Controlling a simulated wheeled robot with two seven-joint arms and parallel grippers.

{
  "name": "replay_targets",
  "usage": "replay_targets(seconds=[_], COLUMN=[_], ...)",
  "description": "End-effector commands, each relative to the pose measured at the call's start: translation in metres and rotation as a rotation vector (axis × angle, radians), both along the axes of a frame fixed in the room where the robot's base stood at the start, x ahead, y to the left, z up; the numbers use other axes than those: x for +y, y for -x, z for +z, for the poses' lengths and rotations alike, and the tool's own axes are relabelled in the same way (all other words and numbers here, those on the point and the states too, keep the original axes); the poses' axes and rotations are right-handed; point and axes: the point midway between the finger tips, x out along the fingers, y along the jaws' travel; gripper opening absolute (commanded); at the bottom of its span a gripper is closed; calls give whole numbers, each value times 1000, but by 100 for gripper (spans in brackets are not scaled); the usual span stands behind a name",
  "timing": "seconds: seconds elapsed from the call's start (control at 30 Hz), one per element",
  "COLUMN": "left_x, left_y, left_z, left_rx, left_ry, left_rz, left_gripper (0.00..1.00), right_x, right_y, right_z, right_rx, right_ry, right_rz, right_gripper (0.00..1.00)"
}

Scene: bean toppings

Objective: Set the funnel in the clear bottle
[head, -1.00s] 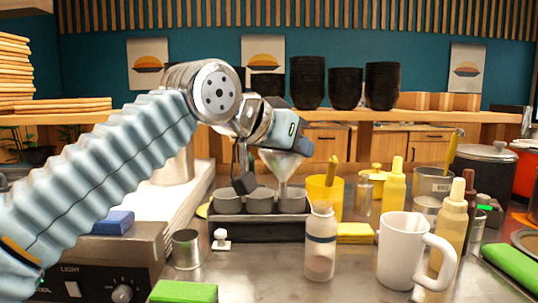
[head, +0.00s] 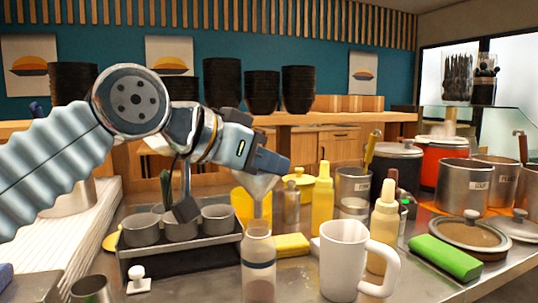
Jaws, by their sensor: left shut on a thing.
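My left gripper (head: 272,167) is shut on the funnel (head: 258,186), a pale grey cone with a narrow stem pointing down. The funnel is upright, right above the clear bottle (head: 259,268). The bottle stands upright on the counter, with a dark band near its shoulder and some light brown contents low down. The stem's lower end lines up with the bottle's mouth in the picture; I cannot tell whether it is inside, touching or just behind it. My right gripper is not in view.
A white mug (head: 343,262) stands close to the right of the bottle. A dark rack with grey cups (head: 180,226) is to the left. A yellow sponge (head: 291,244), squeeze bottles (head: 322,200) and a green cloth (head: 444,257) lie or stand around.

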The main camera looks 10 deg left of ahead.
Motion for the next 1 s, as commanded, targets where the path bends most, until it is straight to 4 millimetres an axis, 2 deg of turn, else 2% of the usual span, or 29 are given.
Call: replay_targets(seconds=[0.57, 1.0], left_x=[0, 0], left_y=[1, 1], left_z=[-2, -21], left_rx=[0, 0], left_ry=[0, 0], left_rz=[1, 1], left_gripper=[0, 0], right_x=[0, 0], right_y=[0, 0], right_z=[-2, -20], right_rx=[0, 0], right_ry=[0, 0], right_rz=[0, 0], right_gripper=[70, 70])
